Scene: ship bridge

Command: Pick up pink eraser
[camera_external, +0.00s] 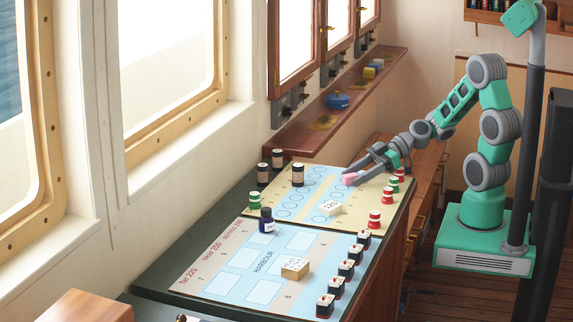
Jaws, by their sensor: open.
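The pink eraser (349,179) is a small pink block at the right side of the far board on the table. My gripper (352,171) reaches in from the right, with its fingers low over the board and right at the eraser. The gripper is open. The fingers partly overlap the eraser in the picture, and I cannot tell whether they touch it or stand on both sides of it.
A white block (329,208) lies on the far board (290,218), with red and green pieces along its right edge. Dark bottles (298,174) stand at the back left. The near board (222,284) holds a tan block (295,268), a blue bottle (267,220) and several stamps.

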